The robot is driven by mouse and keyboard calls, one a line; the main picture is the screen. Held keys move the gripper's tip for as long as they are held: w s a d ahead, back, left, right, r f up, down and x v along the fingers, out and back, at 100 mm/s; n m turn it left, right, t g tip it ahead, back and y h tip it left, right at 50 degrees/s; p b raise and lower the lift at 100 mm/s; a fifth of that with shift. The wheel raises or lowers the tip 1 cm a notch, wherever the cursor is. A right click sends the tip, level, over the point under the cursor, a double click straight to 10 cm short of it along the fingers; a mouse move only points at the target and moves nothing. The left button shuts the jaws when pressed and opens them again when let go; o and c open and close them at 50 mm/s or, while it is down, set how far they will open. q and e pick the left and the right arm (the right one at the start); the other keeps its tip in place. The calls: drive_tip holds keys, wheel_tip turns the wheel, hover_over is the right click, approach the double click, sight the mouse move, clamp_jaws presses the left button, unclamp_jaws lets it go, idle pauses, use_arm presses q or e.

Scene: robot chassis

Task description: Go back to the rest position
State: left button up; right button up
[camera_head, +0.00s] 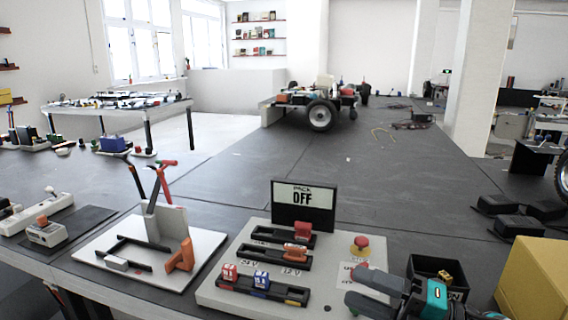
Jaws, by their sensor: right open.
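My right gripper (357,289) shows at the bottom right with its two dark fingers apart and nothing between them. It is over the right front part of a light grey panel (215,297). The panel carries slotted black rails with a red block (303,229), an orange block (296,252) and two small blocks, one red and one blue, near the front. A red push button (361,243) stands just behind my right gripper. A black sign (304,205) at the panel's back reads "PACK OFF". My left gripper is not in view.
A white board (195,262) with tools on a stand and an orange piece is left of the panel. A black box (437,268) and a yellow box (535,275) stand right. A wheeled chassis (320,112) is farther back. The dark surface behind the sign is mostly clear.

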drive_tip(key=s+d+f+m+h, duration=0.1)
drive_tip(key=s+f+m+h, duration=0.3)
drive_tip(key=f+m, duration=0.4)
drive_tip(key=s+d+f+m+t+h+p, duration=0.1)
drive_tip(key=s+f+m+h, duration=0.4)
drive_tip(key=f+m, duration=0.4)
drive_tip(key=s+d+f+m+t+h, duration=0.1)
drive_tip(key=s+f+m+h, duration=0.4)
drive_tip(key=f+m, duration=0.3)
drive_tip(key=m+h, duration=0.1)
drive_tip(key=m, duration=0.2)
drive_tip(key=shift+d+f+m+h, duration=0.3)
drive_tip(key=shift+d+f, duration=0.05)
drive_tip(key=shift+d, duration=0.05)
